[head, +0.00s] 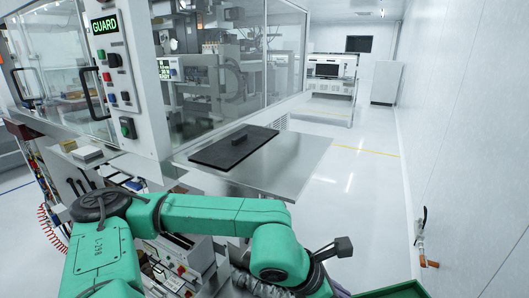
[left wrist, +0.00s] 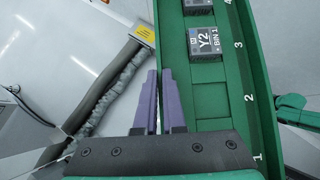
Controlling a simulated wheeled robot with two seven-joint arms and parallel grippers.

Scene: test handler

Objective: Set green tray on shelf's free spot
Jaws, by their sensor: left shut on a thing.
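The green tray (head: 395,291) shows only as a corner at the bottom edge of the head view. In the left wrist view, the tray (left wrist: 262,110) runs lengthwise with white numbers along its right wall. A dark square part marked Y2 BIN 1 (left wrist: 206,43) sits in it, with another at the top edge. My left gripper (left wrist: 158,75) has its purple fingers close together at the tray's left wall, shut on it. A steel shelf surface (head: 297,152) stands ahead, with a dark flat plate on its left part and bare metal on its right. My right gripper is out of view.
A glass-guarded machine with a control panel (head: 118,72) stands behind and left of the steel surface. A white wall with a pipe valve (head: 421,240) is on the right. The floor between is clear. A grey corrugated hose (left wrist: 108,88) shows left of the fingers.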

